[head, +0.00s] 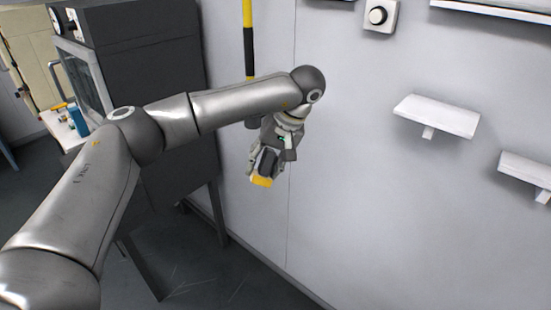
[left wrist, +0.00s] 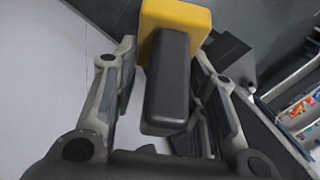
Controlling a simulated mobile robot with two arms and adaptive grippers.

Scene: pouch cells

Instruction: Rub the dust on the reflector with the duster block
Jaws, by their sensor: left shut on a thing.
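The duster block has a yellow pad and a dark grey handle. My left gripper (head: 266,163) is shut on its handle, and the yellow pad (head: 262,181) points down, away from the palm. In the left wrist view the block's dark handle (left wrist: 168,85) lies between the two fingers (left wrist: 165,90) and the yellow pad (left wrist: 176,22) is beyond the fingertips. The gripper is in front of the pale wall; I cannot tell whether the pad touches anything. I cannot make out the reflector or any dust in either view. My right gripper is not in view.
White wall shelves (head: 437,115) and (head: 527,170) stick out at the right. A yellow and black pole (head: 248,40) stands at the wall. A dark cabinet (head: 140,60) on legs is at the left.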

